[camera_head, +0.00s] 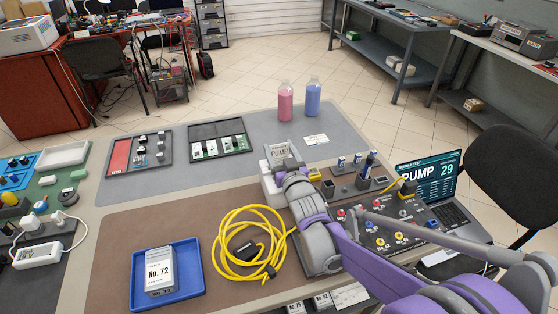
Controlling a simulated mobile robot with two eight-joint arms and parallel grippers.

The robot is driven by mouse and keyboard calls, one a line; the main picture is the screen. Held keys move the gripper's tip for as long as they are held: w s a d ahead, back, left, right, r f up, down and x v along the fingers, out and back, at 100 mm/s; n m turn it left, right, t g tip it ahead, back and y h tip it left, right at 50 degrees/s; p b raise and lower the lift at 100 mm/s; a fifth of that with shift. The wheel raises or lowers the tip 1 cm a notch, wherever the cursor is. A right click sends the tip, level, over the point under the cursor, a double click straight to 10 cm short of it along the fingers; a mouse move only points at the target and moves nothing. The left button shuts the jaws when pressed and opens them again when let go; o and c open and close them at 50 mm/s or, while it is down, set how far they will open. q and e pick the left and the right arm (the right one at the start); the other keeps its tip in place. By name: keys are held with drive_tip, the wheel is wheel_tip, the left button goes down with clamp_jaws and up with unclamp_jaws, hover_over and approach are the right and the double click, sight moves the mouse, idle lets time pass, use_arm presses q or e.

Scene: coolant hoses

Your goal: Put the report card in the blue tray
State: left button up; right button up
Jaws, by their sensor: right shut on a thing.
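The report card (280,149) is a pale card with the word PUMP on it, standing tilted near the middle of the table. My right gripper (287,167) is at its lower edge and appears shut on it; the fingertips are partly hidden. A white block-like part shows just left of the gripper, and I cannot tell whether the card touches it. The blue tray (196,290) lies flat at the front left of the table. A grey box labelled No. 72 (160,271) is in the tray. My left gripper is not in view.
A coiled yellow cable (222,258) lies between the tray and my right arm. Pink (285,104) and blue (312,100) bottles stand behind. Two flat panels (138,153) lie at the back left. A laptop (432,180) showing PUMP 29 stands at the right.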

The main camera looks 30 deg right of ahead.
sight(279, 159)
drive_tip(key=shift+f, duration=1.55)
drive_tip(key=shift+f+b, duration=0.15)
drive_tip(key=shift+b, duration=0.15)
drive_tip(key=o, duration=1.3)
